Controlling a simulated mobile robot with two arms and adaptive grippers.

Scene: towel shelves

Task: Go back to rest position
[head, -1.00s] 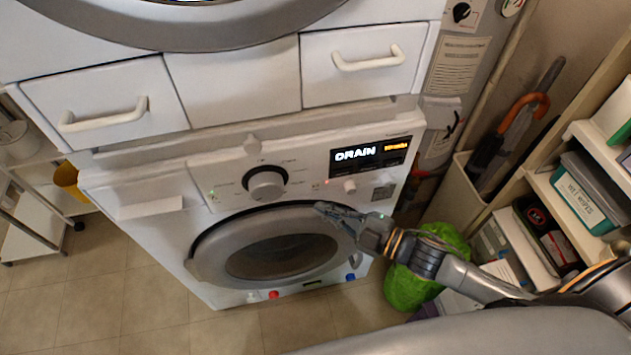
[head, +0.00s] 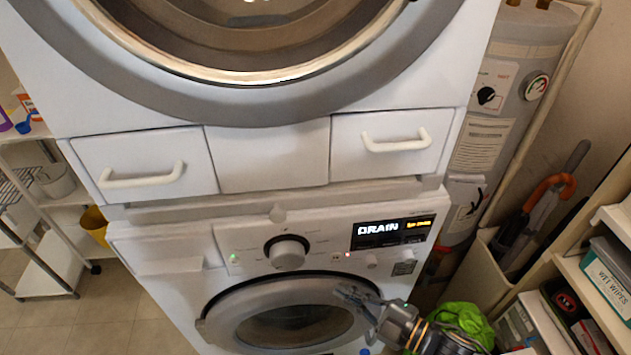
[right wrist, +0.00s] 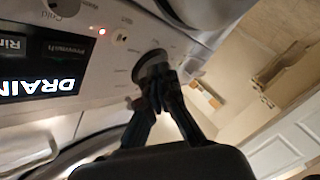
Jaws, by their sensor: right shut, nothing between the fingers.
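My right gripper (head: 352,294) is in front of the lower washing machine (head: 170,290), by the upper right part of its round door (head: 235,320). It is shut and empty. In the right wrist view the closed fingers (right wrist: 158,92) overlap a round knob (right wrist: 150,62) on the control panel; I cannot tell whether they touch it. The panel display (head: 392,232) reads DRAIN, and it also shows in the right wrist view (right wrist: 45,70). A larger dial (head: 287,251) sits left of the display. My left gripper is not in view.
An upper machine (head: 110,85) stands above drawers with white handles (head: 395,142). At right are a grey cylindrical tank (head: 520,60), umbrellas (head: 545,200), a bright green bag (head: 462,318) and shelves with a wet wipes box (head: 608,280). At left is a white shelf rack (head: 50,265).

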